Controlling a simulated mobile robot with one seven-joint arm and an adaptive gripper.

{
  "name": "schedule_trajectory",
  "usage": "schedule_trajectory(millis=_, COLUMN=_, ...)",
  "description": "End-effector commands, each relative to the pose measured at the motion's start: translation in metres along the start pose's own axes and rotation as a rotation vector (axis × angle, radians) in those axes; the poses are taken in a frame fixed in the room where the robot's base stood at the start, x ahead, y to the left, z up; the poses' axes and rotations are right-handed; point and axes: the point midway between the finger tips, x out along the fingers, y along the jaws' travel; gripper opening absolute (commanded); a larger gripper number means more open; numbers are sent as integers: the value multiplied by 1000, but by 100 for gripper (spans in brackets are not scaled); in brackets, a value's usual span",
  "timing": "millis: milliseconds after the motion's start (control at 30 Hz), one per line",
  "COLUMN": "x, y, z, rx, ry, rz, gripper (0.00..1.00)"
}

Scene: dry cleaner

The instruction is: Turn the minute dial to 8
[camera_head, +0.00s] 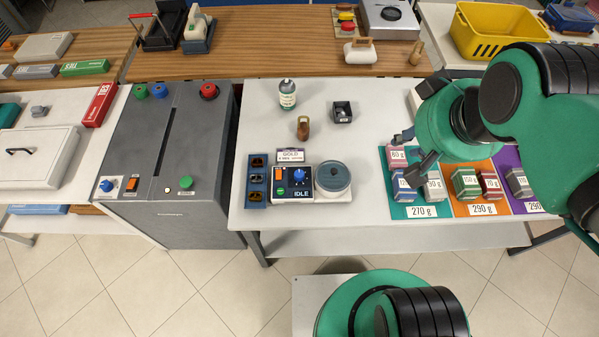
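A small white device (320,196) on the middle table has a blue dial (299,176) with a white pointer mark, an orange switch, a green button and a display reading IDLE. A second blue dial (106,185) sits on a white plate at the front left of the grey machine. I cannot read numbers around either dial, nor tell which one counts minutes. My gripper (407,157) hangs over the coloured mats at the right of the table. Its dark fingers look spread and empty, well to the right of both dials.
A lidded grey pot (332,176) sits on the device's right side. A dark tray (256,180) stands at its left, a GOLD sign (291,155) behind it. Labelled blocks (465,183) stand on the mats. A bottle (287,94) and brown weight (303,128) stand farther back.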

Motion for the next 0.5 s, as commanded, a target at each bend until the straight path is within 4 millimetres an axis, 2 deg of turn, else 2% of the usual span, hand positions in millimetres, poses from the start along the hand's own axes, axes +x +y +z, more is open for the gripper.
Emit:
schedule_trajectory(millis=33, x=2, y=-1, z=-1, rx=-12, ry=-4, rz=-2, gripper=40)
schedule_trajectory(millis=67, x=3, y=-2, z=-2, rx=-23, ry=-6, rz=-3, gripper=45)
schedule_trajectory(millis=267, x=21, y=-12, z=-16, rx=-180, ry=-43, rz=-20, gripper=45)
schedule_trajectory(millis=500, x=66, y=-38, z=-41, rx=-537, ry=-111, rz=-73, gripper=45)
